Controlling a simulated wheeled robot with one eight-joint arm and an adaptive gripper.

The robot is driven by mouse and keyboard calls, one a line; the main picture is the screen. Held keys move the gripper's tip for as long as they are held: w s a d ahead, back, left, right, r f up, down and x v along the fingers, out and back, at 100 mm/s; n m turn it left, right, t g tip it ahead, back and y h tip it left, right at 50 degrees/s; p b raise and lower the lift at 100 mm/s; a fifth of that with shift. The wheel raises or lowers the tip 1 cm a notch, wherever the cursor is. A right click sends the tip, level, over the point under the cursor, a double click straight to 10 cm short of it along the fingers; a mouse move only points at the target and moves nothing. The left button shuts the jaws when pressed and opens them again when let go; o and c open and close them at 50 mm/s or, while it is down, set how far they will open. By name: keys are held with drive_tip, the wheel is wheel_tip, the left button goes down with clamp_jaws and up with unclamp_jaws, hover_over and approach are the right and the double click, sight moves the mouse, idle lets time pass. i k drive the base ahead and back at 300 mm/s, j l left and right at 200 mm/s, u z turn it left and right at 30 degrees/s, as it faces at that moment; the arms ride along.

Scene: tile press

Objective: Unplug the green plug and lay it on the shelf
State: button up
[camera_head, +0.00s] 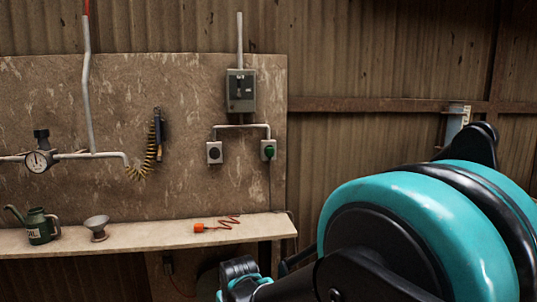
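The green plug (270,153) sits in the right-hand grey socket box (264,145) on the wall panel, below the switch box. A cord seems to hang from it toward the shelf. The pale shelf (150,236) runs along the panel below the sockets. My arm fills the lower right of the head view, well in front of the wall. A smaller dark and teal part of it shows at the bottom centre, in front of the shelf's right end. I cannot make out any gripper fingers.
An orange plug (200,228) with a coiled cord, a funnel (97,228) and a green oil can (40,226) stand or lie on the shelf. The left socket (214,152) holds a dark round fitting. A coiled yellow hose (150,153) hangs left. The shelf between funnel and orange plug is bare.

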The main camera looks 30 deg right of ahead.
sight(270, 151)
drive_tip(key=l+z, duration=0.15)
drive_tip(key=z, duration=0.25)
drive_tip(key=l+z, duration=0.15)
drive_tip(key=z, duration=0.25)
drive_tip(key=l+z, duration=0.1)
drive_tip(key=z, duration=0.3)
drive_tip(key=i+l+z, duration=0.1)
drive_tip(key=z, duration=0.3)
